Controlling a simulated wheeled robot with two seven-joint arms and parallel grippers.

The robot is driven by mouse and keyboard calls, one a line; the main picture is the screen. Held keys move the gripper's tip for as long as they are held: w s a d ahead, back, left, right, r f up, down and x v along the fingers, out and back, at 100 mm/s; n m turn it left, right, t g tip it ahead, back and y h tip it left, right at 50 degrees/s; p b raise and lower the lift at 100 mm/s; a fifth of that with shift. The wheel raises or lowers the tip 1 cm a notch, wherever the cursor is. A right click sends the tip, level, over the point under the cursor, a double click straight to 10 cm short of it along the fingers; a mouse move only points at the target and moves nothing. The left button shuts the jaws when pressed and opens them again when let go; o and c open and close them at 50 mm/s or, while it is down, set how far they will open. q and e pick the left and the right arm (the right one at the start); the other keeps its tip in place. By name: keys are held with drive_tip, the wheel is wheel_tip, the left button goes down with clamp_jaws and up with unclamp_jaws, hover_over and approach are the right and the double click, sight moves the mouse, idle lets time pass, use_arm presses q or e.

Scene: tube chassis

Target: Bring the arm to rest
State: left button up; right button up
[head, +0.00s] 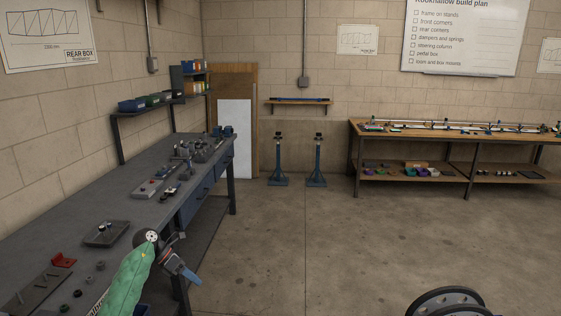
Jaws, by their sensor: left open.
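My left arm (128,277) comes in from the bottom left in a green sleeve. It reaches over the front edge of the grey workbench. My left gripper (184,268) is beyond the wrist, just off the bench's front edge above the floor. It is open, and I see nothing between its fingers. It is small in the picture and partly turned away. My right arm and right gripper are not in view.
The grey workbench (50,228) along the left wall carries a tray (106,233), a red part (64,260) and several small parts. Two blue stands (278,165) stand at the back. A wooden bench (440,137) is at the right. A black wheel (447,301) shows at the bottom right. The middle floor is clear.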

use_arm(q)
drive_tip(key=w+a+r+n+t+h, duration=0.2)
drive_tip(key=w+r+n+t+h, duration=0.2)
drive_tip(key=w+r+n+t, duration=1.2)
drive_tip(key=w+a+f+n+t+y, duration=0.1)
drive_tip(key=w+a+n+t+y, duration=0.2)
drive_tip(key=a+n+y, duration=1.6)
drive_tip(key=s+f+n+g, duration=0.4)
drive_tip(key=f+n+g, duration=0.45)
drive_tip(key=f, duration=0.35)
drive_tip(key=s+d+f+g+h, duration=0.25)
drive_tip(key=s+d+f, duration=0.55)
drive_tip(key=s+f, duration=0.55)
drive_tip(key=s+d+f+g+h, duration=0.1)
drive_tip(key=s+d+f+g, duration=0.2)
drive_tip(key=s+d+f, duration=0.8)
drive_tip(key=s+d+f+g+h, duration=0.1)
drive_tip(key=s+d+f, duration=0.4)
drive_tip(key=s, duration=0.9)
drive_tip(key=s+d+f+g+h, duration=0.1)
drive_tip(key=s+d+f, duration=0.4)
drive_tip(key=s, duration=0.9)
drive_tip(key=s+d+f+g+h, duration=0.1)
drive_tip(key=s+d+f, duration=0.4)
drive_tip(key=s, duration=1)
drive_tip(key=shift+n, duration=0.35)
